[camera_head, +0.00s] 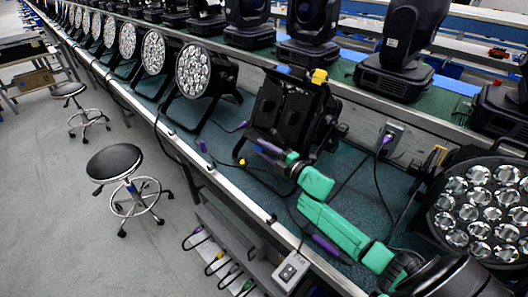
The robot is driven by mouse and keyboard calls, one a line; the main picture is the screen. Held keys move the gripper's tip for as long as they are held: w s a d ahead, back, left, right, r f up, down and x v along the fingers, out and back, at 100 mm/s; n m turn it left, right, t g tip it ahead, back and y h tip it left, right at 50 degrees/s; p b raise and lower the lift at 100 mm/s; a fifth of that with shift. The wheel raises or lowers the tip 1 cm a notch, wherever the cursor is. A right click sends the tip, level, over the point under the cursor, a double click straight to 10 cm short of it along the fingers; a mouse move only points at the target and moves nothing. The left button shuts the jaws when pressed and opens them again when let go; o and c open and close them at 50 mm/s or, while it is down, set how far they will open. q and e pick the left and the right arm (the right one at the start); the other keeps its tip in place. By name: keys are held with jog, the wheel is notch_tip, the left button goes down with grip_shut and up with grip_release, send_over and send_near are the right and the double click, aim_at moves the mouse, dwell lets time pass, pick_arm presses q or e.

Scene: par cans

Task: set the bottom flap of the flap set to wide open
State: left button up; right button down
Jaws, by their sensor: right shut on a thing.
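The black flap set (292,104) is on a can on the green bench, right of centre. Its flaps are dark and hard to tell apart. Blue and yellow parts show at its top edge. My right gripper (272,153), at the end of a green and black arm from the lower right, is at the flap set's lower front edge. It is shut on what seems to be the bottom flap; the grip itself is small and partly hidden. The flap's exact angle cannot be told. My left gripper is not in view.
A par can (204,72) with a round lens faces out left of the flap set, in a long row. Another can (484,211) is close at the right. Moving heads (392,52) stand behind. Cables cross the bench. A stool (114,162) stands on the floor.

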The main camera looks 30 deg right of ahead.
jog(key=shift+f+n+b, duration=0.45)
jog(key=shift+n+b, duration=0.05)
jog(key=shift+n, duration=0.2)
jog(key=c, duration=0.7)
grip_release()
jog(key=shift+d, duration=0.1)
jog(key=v, duration=1.4)
jog(key=shift+s+d+b, duration=0.1)
jog(key=shift+s+b, duration=0.15)
jog(key=shift+b, duration=0.15)
